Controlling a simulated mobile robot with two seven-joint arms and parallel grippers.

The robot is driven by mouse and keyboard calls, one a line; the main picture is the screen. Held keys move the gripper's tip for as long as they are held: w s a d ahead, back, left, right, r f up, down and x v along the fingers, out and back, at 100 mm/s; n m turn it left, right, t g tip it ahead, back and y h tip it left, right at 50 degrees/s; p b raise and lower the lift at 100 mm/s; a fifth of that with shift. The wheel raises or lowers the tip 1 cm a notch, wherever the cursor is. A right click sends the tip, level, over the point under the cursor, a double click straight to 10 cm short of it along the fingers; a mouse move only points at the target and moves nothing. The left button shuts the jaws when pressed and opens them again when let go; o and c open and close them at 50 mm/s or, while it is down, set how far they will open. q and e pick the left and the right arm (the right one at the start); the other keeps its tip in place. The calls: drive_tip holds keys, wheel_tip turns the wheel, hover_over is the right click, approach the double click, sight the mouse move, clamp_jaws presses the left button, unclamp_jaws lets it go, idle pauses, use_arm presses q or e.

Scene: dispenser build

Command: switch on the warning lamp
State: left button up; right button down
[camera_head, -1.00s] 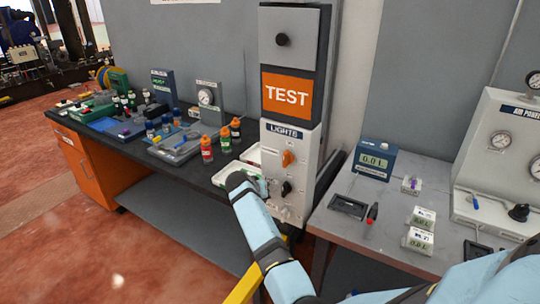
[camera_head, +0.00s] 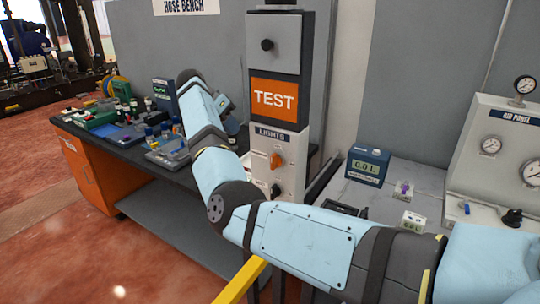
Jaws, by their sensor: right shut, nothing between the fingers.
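The LIGHTS panel (camera_head: 290,150) is a pale box on the tower. It carries an orange rotary switch (camera_head: 276,160) and a black knob (camera_head: 275,190) below it. I cannot tell which part is the warning lamp. My right gripper (camera_head: 228,104) is shut and empty, up and left of the LIGHTS panel, apart from it in the picture and in front of the bench. My right forearm hides the panel's lower part. My left gripper is out of view.
The left bench (camera_head: 155,164) holds bottles, trays and instruments. The right table (camera_head: 403,178) holds a blue meter (camera_head: 368,165), small devices and the air panel (camera_head: 500,150). My right arm crosses in front of both.

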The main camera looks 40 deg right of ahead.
sight(274, 162)
drive_tip(key=shift+w+a+r, duration=0.15)
drive_tip(key=shift+a+r, duration=0.05)
drive_tip(key=shift+a, duration=0.05)
drive_tip(key=shift+d+f, duration=0.1)
drive_tip(key=p+x, duration=0.2)
drive_tip(key=x, duration=0.8)
drive_tip(key=shift+s, duration=0.2)
drive_tip(key=s, duration=0.1)
drive_tip(key=s+d+p, duration=0.1)
drive_tip(key=s, duration=0.1)
drive_tip(key=shift+s+d, duration=0.1)
drive_tip(key=shift+s, duration=0.2)
